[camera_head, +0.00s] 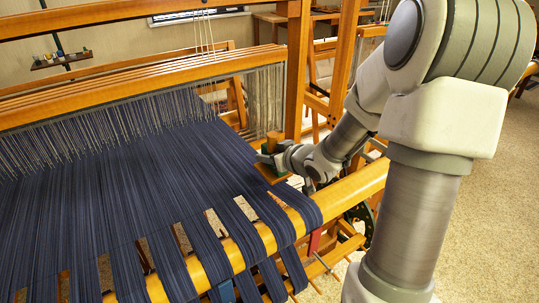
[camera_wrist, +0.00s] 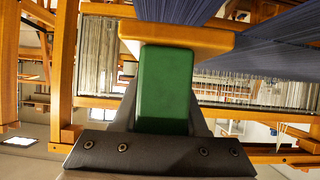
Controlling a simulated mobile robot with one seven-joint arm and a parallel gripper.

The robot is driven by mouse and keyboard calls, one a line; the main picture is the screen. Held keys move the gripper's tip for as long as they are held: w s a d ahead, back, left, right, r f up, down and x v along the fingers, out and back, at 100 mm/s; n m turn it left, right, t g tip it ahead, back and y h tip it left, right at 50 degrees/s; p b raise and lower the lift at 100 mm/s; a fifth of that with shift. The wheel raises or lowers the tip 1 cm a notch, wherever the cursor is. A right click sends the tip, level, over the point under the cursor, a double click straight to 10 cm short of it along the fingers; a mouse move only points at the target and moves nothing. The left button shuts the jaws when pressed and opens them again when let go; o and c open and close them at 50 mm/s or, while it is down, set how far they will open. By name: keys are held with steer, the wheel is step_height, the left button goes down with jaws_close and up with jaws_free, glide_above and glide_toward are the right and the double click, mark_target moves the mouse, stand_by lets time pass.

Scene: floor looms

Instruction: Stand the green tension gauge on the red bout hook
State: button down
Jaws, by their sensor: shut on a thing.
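The green tension gauge (camera_wrist: 164,85) is a green block in the middle of the wrist view, between the two dark fingers of my gripper (camera_wrist: 164,115), which is shut on it. In the head view my gripper (camera_head: 270,158) is beside the right edge of the dark blue warp, near a loom post. A red piece (camera_head: 315,241), which looks like the red bout hook, hangs at the front wooden beam, right of and nearer than my gripper. It does not show in the wrist view.
The front beam (camera_head: 355,192) crosses below my arm. Dark blue warp bands (camera_head: 120,190) cover the loom to the left. An upright post (camera_head: 297,70) stands behind my gripper. A blue piece (camera_head: 226,292) shows low in front.

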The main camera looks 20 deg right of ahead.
steer(key=shift+f+b, duration=0.3)
steer(key=shift+f, duration=0.1)
steer(key=shift+c, duration=1.8)
jaws_free()
